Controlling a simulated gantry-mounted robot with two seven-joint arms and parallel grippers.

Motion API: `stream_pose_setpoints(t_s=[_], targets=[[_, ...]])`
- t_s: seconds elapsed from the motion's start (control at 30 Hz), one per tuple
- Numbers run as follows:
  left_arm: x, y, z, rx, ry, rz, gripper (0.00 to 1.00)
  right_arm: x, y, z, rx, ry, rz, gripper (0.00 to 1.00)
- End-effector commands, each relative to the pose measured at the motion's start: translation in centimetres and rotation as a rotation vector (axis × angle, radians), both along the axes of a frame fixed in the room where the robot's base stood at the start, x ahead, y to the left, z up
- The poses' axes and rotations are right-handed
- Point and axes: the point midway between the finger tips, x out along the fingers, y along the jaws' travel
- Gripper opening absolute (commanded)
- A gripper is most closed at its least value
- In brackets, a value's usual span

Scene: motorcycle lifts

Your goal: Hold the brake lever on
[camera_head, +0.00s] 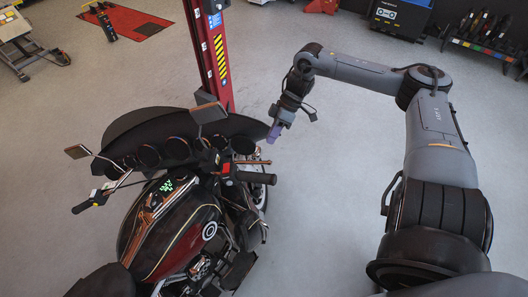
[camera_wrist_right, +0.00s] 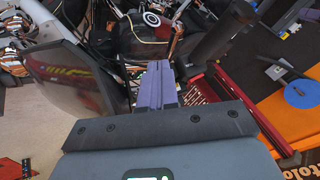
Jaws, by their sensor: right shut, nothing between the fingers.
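The motorcycle (camera_head: 180,215) stands at the left of the head view. Its right handlebar grip (camera_head: 257,178) is black, and the thin brake lever (camera_head: 254,162) runs just in front of it. My right gripper (camera_head: 272,134) has purple fingers, shut and empty, a little beyond the lever and apart from it. In the right wrist view the shut purple fingers (camera_wrist_right: 157,86) point toward the motorcycle. A black cylinder there, probably the grip (camera_wrist_right: 213,38), lies to their right; I cannot make out the lever clearly. My left gripper is not in view.
A mirror (camera_head: 208,113) rises from the handlebar left of my right gripper; a mirror also shows close in the wrist view (camera_wrist_right: 65,75). A red lift post (camera_head: 211,50) stands behind the motorcycle. The floor (camera_head: 330,200) between motorcycle and my right arm is clear.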

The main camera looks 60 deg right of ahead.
Motion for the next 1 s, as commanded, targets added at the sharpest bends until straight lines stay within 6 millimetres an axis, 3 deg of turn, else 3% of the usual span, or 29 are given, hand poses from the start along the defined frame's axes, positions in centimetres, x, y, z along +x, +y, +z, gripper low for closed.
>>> stream_pose_setpoints(t_s=[0.2,0.4,1.0], targets=[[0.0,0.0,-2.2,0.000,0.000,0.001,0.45,0.6,1.9,-3.5,-0.004,0.002,0.004,0.00],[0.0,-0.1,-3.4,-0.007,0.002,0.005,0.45,1.0,3.0,-5.2,-0.003,0.003,0.001,0.00],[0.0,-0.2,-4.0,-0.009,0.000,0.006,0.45,1.4,3.8,-5.8,0.000,-0.002,-0.001,0.00]])
